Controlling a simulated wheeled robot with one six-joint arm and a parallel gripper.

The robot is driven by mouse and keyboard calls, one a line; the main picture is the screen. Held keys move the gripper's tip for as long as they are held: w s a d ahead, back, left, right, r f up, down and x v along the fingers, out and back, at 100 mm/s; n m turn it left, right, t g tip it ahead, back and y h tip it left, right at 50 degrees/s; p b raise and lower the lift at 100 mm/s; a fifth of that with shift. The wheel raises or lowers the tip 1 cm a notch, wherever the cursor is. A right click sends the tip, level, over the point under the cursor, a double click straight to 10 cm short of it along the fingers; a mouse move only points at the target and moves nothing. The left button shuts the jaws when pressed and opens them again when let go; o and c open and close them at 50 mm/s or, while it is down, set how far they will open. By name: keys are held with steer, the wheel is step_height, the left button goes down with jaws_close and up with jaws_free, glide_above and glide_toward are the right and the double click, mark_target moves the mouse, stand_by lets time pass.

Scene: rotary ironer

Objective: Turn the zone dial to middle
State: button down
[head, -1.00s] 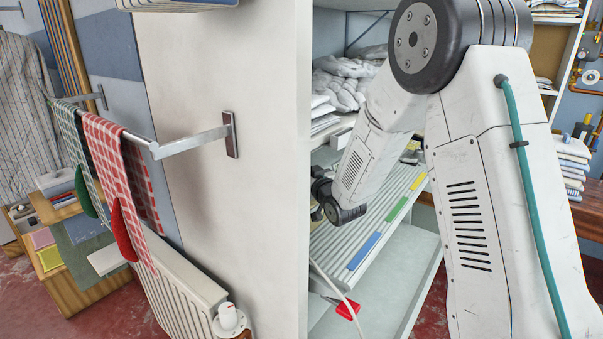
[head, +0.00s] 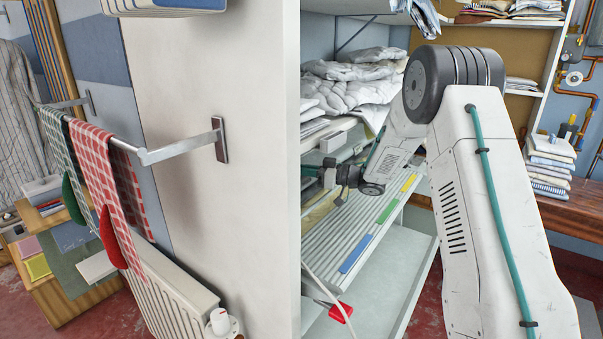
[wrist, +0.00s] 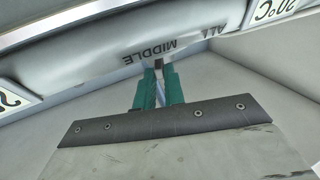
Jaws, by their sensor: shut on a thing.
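In the wrist view, the zone dial (wrist: 158,64) shows only as a small dark piece between my fingertips, just under the upside-down printed words MIDDLE and ALL on the grey panel (wrist: 100,65). My gripper (wrist: 158,74), with teal fingers, is shut on it. The fingers hide most of the dial, so I cannot tell which mark it points to. In the head view, my wrist reaches to the left above the ribbed bed of the ironer (head: 352,233), and the dial is not visible there.
A pale wall (head: 215,75) stands close on the left and cuts off part of the ironer. A towel rail (head: 180,148) with a red checked towel (head: 110,180) juts from it. Folded white linen (head: 350,85) lies on a shelf behind my arm. A red piece (head: 341,312) hangs at the ironer's front.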

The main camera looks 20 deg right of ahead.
steer(key=shift+w+d+n+g+y, duration=0.3)
steer(key=shift+w+n+g+y, duration=0.15)
steer(key=shift+n+g+y, duration=0.45)
steer(key=shift+r+g, duration=0.1)
steer(key=shift+g, duration=0.2)
steer(key=c, duration=1.5)
jaws_free()
steer(key=v, duration=0.7)
steer(key=shift+s+d, duration=0.2)
steer(key=shift+d, duration=0.1)
